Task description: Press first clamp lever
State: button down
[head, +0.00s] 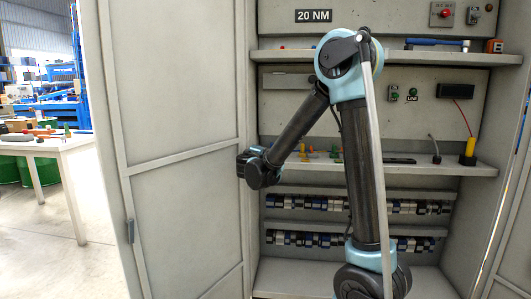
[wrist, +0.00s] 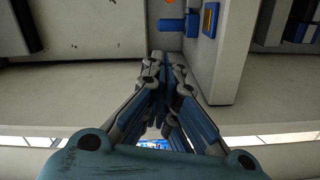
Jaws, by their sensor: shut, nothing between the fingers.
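My gripper (wrist: 165,62) is shut and empty in the wrist view, its fingertips together in front of a pale grey surface. Just beyond the tips is a small blue part (wrist: 192,25), with a blue-framed orange piece (wrist: 211,20) beside it. I cannot tell whether either is a clamp lever, nor whether the tips touch anything. In the head view my arm bends down to the left, its wrist at the cabinet's left side; the fingers are not clear there. Rows of terminal blocks (head: 290,239) sit low in the cabinet. No clamp lever can be made out.
The open cabinet door (head: 180,100) stands left of my wrist. A shelf (head: 470,168) carries small coloured parts (head: 307,152) and a yellow cylinder (head: 469,150). A higher shelf (head: 400,57) holds a blue-handled tool (head: 436,42). A white table (head: 50,145) stands far left beyond open floor.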

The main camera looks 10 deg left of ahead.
jog(key=w, duration=0.6)
jog(key=w+d, duration=0.1)
jog(key=w, duration=0.1)
jog(key=shift+w+f, duration=0.1)
jog(key=shift+w, duration=0.3)
jog(key=shift+w+d+f, duration=0.1)
jog(key=shift+d, duration=0.45)
jog(key=shift+w+d+f, duration=0.1)
jog(key=shift+d, duration=0.4)
jog(key=shift+w+d+f, duration=0.15)
jog(key=shift+d+f, duration=0.1)
jog(key=shift+d, duration=0.55)
jog(key=shift+a, duration=0.2)
